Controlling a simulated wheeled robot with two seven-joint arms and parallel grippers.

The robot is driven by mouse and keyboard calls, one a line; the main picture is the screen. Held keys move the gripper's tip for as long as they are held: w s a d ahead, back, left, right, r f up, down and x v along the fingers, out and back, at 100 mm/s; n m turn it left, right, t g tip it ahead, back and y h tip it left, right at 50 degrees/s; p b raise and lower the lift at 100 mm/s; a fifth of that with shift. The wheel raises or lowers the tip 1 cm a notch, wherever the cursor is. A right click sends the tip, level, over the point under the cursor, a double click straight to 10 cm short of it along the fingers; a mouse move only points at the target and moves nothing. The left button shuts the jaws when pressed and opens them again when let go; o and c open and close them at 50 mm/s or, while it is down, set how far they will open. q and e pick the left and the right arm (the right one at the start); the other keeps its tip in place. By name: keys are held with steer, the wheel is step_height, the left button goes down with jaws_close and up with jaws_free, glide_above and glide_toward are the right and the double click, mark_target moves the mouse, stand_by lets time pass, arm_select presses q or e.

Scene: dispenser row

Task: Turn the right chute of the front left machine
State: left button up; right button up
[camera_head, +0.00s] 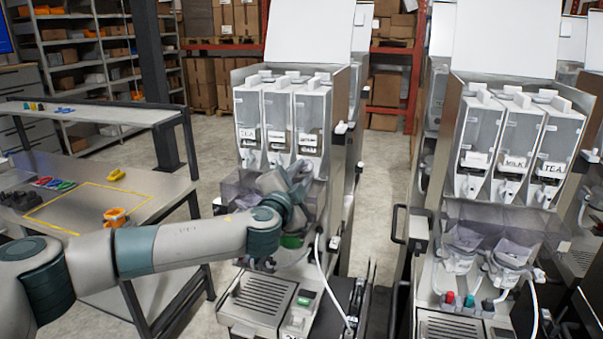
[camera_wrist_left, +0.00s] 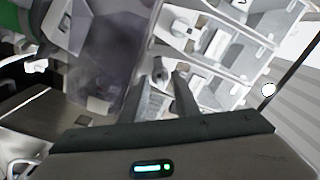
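The front left machine (camera_head: 343,105) has three clear canisters with white labels. Its right canister (camera_head: 311,115) stands above my left gripper (camera_head: 296,180). My left arm reaches in from the left, and the gripper is in front of the machine, just below the canisters. In the left wrist view, the two dark fingers (camera_wrist_left: 165,90) stand apart. A small white chute part (camera_wrist_left: 160,71) shows at the gap between their tips. I cannot tell whether they touch it. My right gripper is not in view.
A clear splash guard (camera_head: 238,188) sits beside my wrist. The drip tray (camera_head: 257,298) is below. A white hose (camera_head: 322,265) hangs on the machine's right. A second dispenser (camera_head: 510,150) stands further right. A steel workbench (camera_head: 150,200) is at left, under my arm.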

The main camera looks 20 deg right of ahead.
arm_select(q)
jaws_close()
stand_by(0.3)
